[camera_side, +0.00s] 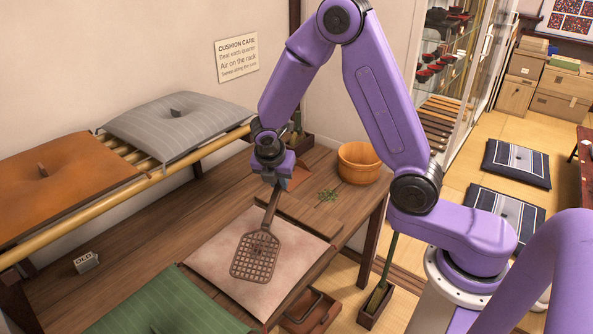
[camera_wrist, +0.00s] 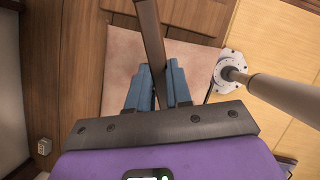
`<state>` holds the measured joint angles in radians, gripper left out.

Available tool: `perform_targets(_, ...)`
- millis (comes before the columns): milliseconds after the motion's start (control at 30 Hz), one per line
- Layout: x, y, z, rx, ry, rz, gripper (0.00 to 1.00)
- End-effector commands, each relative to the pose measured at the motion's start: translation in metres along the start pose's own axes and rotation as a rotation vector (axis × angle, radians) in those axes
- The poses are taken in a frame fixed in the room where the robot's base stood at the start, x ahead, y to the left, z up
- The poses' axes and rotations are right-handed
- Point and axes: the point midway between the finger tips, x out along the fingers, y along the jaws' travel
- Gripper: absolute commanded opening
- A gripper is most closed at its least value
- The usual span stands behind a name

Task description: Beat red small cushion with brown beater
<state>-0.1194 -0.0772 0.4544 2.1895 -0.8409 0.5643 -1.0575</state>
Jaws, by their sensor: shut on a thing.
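My gripper (camera_side: 275,180) is shut on the handle of the brown beater (camera_side: 255,257), which has a flat lattice head. The handle (camera_wrist: 150,32) also shows between the blue fingers of my gripper (camera_wrist: 158,78) in the wrist view; the head is out of that view. The beater slants down, its head over a flat, pale pinkish square cushion (camera_side: 210,262) on the wooden table. I cannot tell whether the head touches it. The pinkish square also shows in the wrist view (camera_wrist: 122,62). No plainly red cushion shows.
A green cushion (camera_side: 165,308) lies at the near edge. Orange (camera_side: 70,190) and grey (camera_side: 180,128) cushions rest on a bamboo rack (camera_side: 130,198). A wooden tub (camera_side: 359,163) and a green sprig (camera_side: 328,195) are at the back right. A small sign block (camera_side: 86,262) stands left; bare table surrounds it.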

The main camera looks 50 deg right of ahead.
Motion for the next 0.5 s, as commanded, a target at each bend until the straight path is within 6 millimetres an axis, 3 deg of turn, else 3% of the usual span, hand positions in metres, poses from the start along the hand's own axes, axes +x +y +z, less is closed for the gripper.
perform_targets(333, -0.001, 0.002, -0.003, -0.007, 0.000, 0.002, 0.00)
perform_targets(500, 0.021, 0.001, -0.013, -0.011, 0.000, -0.004, 0.00)
